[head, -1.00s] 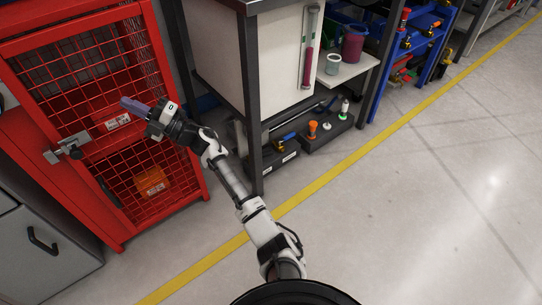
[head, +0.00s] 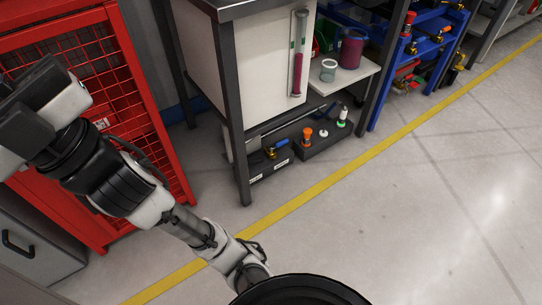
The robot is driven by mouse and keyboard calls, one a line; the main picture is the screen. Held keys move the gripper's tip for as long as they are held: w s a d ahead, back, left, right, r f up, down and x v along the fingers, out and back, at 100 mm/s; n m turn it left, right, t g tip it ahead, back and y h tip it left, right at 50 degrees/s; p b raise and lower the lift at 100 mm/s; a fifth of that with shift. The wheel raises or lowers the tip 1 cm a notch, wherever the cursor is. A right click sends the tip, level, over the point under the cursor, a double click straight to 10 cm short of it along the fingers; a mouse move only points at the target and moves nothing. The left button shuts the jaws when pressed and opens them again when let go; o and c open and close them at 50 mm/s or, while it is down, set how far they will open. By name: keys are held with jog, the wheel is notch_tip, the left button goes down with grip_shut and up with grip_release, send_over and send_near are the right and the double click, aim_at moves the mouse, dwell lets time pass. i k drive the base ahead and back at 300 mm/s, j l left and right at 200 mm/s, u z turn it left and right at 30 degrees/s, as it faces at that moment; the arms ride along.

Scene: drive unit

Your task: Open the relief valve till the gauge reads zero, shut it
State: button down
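I cannot pick out the relief valve for certain. On the low shelf under the white-panelled bench stand a brass valve with a blue lever (head: 275,150), an orange-capped fitting (head: 307,134), a small white knob (head: 323,133) and a white fitting with a green base (head: 342,117). A vertical sight tube (head: 298,62) with magenta content is on the bench's white panel; no dial gauge is readable. My gripper end (head: 35,115) is large at the left, close to the camera, in front of the red mesh cabinet and apart from the bench. Its fingertips cannot be made out.
A shelf (head: 345,78) holds a clear jar (head: 328,70) and a magenta container (head: 351,50). A blue rack (head: 437,45) is beyond. The floor right of the yellow line (head: 330,180) is clear.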

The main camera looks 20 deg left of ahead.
aim_at(259, 160)
jog(key=i+l, duration=1)
jog(key=l, duration=0.25)
jog(key=i+j+u, duration=0.05)
